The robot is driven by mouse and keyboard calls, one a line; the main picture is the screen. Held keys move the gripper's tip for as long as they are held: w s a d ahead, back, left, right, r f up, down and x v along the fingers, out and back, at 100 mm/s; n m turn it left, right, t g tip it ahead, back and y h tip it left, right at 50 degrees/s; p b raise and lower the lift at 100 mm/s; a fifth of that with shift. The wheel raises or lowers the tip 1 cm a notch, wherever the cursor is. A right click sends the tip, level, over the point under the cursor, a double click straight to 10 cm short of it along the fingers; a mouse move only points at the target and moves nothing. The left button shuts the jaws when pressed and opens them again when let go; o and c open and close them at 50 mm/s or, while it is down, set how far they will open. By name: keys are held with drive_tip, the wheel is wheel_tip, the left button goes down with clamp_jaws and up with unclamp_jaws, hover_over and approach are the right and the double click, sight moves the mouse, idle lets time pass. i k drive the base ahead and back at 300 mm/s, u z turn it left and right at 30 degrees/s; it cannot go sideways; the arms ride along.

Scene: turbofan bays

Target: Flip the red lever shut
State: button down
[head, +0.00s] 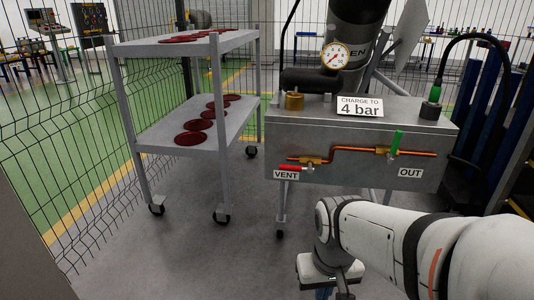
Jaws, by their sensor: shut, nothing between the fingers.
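The red lever (291,168) is on the front of the grey metal box (350,185), above the VENT label (286,174). It lies about horizontal, beside a brass fitting on a copper pipe (357,150). A green lever (396,143) stands nearly upright on the same pipe, near the OUT label (410,172). My white arm comes in from the lower right. My gripper (324,294) is at the bottom edge, below and in front of the box, apart from the red lever. Its fingertips are mostly cut off by the frame.
A grey wheeled cart (162,128) with dark red discs stands left of the box. A gauge (335,56) and a "CHARGE TO 4 bar" sign (360,107) are on top. A wire fence (60,130) runs along the left. The floor before the cart is clear.

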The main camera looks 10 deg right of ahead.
sight(291, 168)
drive_tip(key=u, duration=1.7)
drive_tip(key=k, duration=1.45)
drive_tip(key=z, duration=0.9)
drive_tip(key=i, duration=0.5)
drive_tip(key=z, duration=0.1)
